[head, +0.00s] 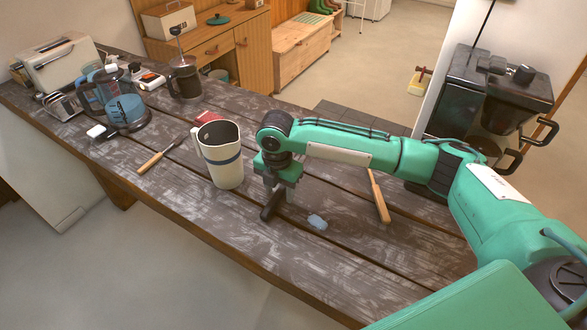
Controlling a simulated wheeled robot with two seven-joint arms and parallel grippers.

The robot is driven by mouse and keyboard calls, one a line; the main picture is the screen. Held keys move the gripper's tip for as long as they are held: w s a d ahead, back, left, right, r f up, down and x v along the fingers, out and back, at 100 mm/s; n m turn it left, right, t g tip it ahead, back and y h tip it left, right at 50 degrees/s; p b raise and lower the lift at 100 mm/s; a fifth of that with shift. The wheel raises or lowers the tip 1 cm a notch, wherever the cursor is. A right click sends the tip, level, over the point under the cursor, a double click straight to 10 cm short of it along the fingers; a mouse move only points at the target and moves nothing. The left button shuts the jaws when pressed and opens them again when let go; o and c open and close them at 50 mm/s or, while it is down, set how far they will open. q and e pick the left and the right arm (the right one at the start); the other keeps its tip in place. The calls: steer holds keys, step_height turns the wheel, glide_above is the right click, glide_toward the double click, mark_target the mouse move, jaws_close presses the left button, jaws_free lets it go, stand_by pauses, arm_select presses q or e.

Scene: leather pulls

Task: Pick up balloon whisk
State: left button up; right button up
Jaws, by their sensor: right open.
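No wire whisk head shows plainly in the head view. A wooden handle (378,197) lies on the table just right of my right gripper, and its far end is hidden behind my right forearm. A second wooden-handled tool (152,162) with a thin grey end lies at the left. I cannot tell whether either is the balloon whisk. My right gripper (277,207) points down, open, close above the table between a white jug and a small blue piece. Nothing shows between its fingers. My left gripper is not in view.
The white jug (220,158) with a blue band stands directly left of my right gripper. The small blue piece (317,222) lies to its right. A red item (207,116), a French press (186,80) and a blue appliance (124,108) stand farther back. The table's front right is clear.

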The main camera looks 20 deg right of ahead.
steer(key=shift+f, duration=0.2)
jaws_close()
steer(key=shift+r, duration=0.1)
steer(key=shift+r+b, duration=0.3)
steer(key=shift+r, duration=0.25)
step_height(320, 180, up, 19)
steer(key=b, duration=0.3)
steer(key=shift+f+b, duration=0.15)
steer(key=shift+b, duration=0.15)
